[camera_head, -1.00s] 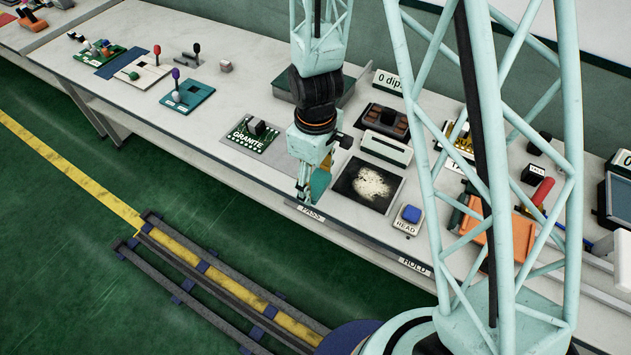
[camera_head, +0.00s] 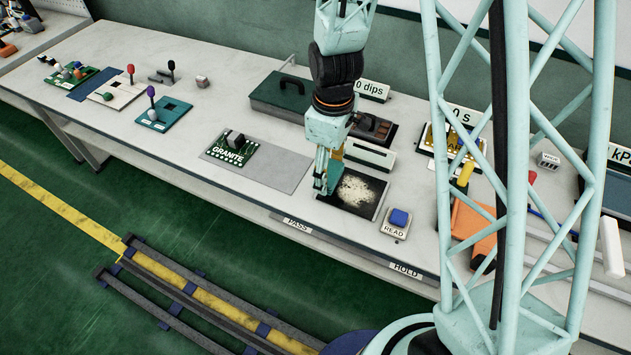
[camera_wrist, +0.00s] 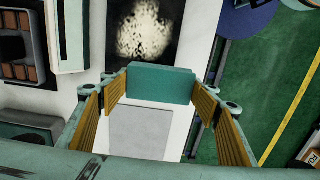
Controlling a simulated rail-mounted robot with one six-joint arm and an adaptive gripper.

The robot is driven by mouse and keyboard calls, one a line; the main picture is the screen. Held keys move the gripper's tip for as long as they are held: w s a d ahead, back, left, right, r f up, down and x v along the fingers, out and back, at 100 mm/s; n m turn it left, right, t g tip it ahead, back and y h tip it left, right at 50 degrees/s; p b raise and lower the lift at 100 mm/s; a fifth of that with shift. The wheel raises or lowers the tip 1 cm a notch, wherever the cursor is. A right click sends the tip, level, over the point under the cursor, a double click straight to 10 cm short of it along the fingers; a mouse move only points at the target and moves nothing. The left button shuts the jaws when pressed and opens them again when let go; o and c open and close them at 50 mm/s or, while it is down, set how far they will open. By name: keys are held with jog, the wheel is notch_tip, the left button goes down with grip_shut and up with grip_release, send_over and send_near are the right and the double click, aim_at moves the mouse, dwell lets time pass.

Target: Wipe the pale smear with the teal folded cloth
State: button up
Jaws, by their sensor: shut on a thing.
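The pale smear (camera_head: 357,191) is a speckled cream patch on a dark square plate (camera_head: 371,211) set in the bench. It also shows at the top of the wrist view (camera_wrist: 145,35). My gripper (camera_head: 328,178) is shut on the teal folded cloth (camera_wrist: 160,84) and points down at the left edge of the plate. In the wrist view the cloth spans between my fingertips (camera_wrist: 160,86), just short of the smear. The head view shows little of the cloth, and I cannot tell whether it touches the surface.
A blue READ button (camera_head: 399,217) sits right of the plate. A white upright block (camera_head: 370,153) and a dark box with brown cells (camera_head: 374,128) stand behind it. A green GRANITE board (camera_head: 231,147) lies left on a grey mat (camera_head: 273,173).

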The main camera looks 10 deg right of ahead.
aim_at(341, 168)
jog(key=shift+w+d+r+b, duration=0.1)
jog(key=shift+w+d+r, duration=0.05)
jog(key=shift+d, duration=0.45)
jog(key=shift+w+d+r+b, duration=0.1)
jog(key=shift+d+r, duration=0.1)
jog(key=shift+d, duration=0.35)
jog(key=shift+w+d+r+b, duration=0.1)
jog(key=shift+w+d+r, duration=0.05)
jog(key=shift+d, duration=0.45)
jog(key=shift+f, duration=0.1)
